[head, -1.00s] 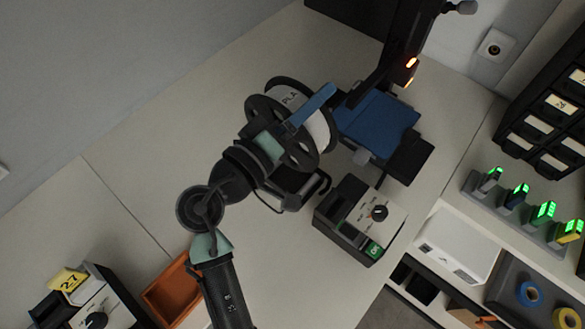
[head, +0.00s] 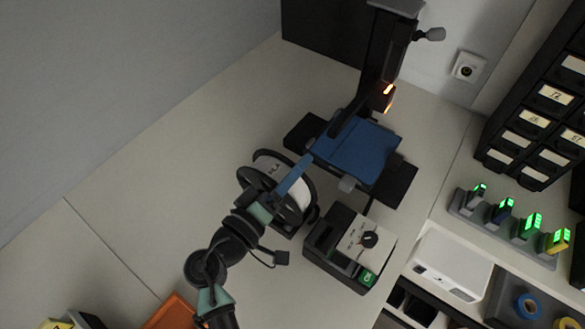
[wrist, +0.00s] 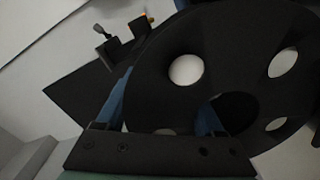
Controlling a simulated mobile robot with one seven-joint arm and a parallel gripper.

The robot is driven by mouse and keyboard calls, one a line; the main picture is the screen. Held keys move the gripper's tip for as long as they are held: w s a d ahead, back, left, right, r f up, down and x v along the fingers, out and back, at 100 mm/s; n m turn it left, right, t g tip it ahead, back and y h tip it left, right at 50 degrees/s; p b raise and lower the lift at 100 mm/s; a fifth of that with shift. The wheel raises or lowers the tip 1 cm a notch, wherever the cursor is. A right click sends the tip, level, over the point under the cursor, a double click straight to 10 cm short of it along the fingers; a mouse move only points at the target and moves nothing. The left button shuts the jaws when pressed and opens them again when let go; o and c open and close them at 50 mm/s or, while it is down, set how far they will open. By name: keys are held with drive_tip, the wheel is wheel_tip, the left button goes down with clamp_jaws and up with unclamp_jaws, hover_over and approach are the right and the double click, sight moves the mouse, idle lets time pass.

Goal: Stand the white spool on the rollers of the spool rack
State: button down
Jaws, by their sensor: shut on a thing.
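The white spool (head: 267,168) has black side flanges and a partly visible "PLA" label, left of the blue printer bed. My gripper (head: 291,180), with blue fingers, is shut on it. In the wrist view the spool's black flange (wrist: 170,35), with round holes, fills much of the picture. A blue finger shows on its left, and more blue shows through an opening nearer its middle. A dark structure (head: 281,229), probably the spool rack, shows just below the spool, largely hidden by the spool and my arm. I cannot see its rollers or whether the spool touches them.
A 3D printer with a blue bed (head: 357,150) stands right of the spool. A dark control box (head: 350,246) with a knob is close below right. An orange tray (head: 173,312) lies at lower left. The worktop at left is clear.

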drive_tip(key=shift+f+b, duration=0.15)
drive_tip(key=shift+b, duration=0.15)
unclamp_jaws()
drive_tip(key=shift+p, duration=0.45)
drive_tip(key=b+v, duration=0.4)
drive_tip(key=v, duration=0.9)
drive_tip(key=shift+a, duration=0.1)
